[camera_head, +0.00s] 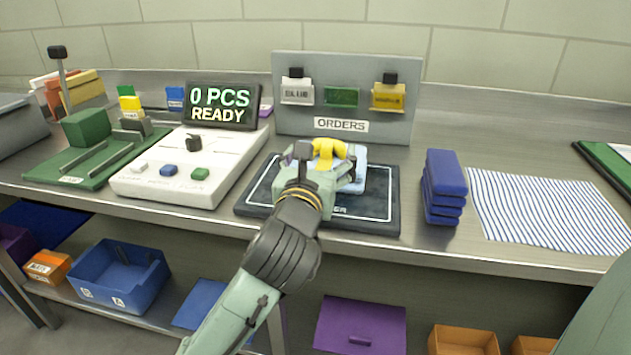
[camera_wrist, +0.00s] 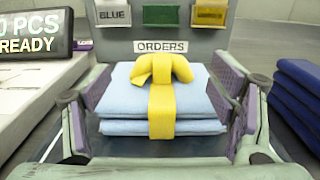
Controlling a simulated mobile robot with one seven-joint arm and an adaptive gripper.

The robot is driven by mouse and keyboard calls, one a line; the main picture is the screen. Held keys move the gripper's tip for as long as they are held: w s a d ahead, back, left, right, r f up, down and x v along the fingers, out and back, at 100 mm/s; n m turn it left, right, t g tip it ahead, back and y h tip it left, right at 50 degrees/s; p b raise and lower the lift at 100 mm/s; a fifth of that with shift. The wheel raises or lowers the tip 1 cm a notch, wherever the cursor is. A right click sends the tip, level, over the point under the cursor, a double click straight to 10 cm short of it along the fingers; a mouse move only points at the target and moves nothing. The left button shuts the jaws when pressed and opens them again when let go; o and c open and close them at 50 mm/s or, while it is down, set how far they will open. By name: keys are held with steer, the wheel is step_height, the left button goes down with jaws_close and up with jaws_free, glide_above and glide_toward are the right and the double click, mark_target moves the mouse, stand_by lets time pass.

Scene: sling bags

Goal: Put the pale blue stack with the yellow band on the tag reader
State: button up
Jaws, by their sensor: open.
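The pale blue stack (camera_wrist: 118,95) with its yellow band (camera_wrist: 161,110) lies flat between the two fingers of my gripper (camera_wrist: 160,125) in the wrist view. The fingers stand open on either side, apart from the stack's sides as far as I can see. In the head view the stack (camera_head: 358,178) is partly hidden by my gripper (camera_head: 325,180), with the yellow band (camera_head: 328,152) showing on top. The stack rests on the dark tag reader (camera_head: 262,206), a flat pad with a white outline.
A grey orders board (camera_head: 345,70) stands behind the reader. Dark blue folded stacks (camera_head: 443,190) and a striped cloth (camera_head: 545,208) lie to the right. A white machine (camera_head: 160,185) and a display reading "0 PCS READY" (camera_head: 222,106) are on the left.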

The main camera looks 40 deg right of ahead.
steer(key=s+a+f+b, duration=0.1)
steer(key=s+b, duration=0.1)
steer(key=b, duration=0.2)
steer(key=shift+a, duration=0.35)
steer(key=b, duration=0.1)
steer(key=a+b, duration=0.1)
steer(key=b, duration=0.1)
steer(key=shift+s+a+r, duration=0.1)
steer(key=shift+s+a, duration=0.15)
steer(key=shift+s, duration=0.15)
steer(key=shift+s+a+r+b, duration=0.25)
steer(key=shift+s+a+b, duration=0.1)
steer(key=shift+b, duration=0.3)
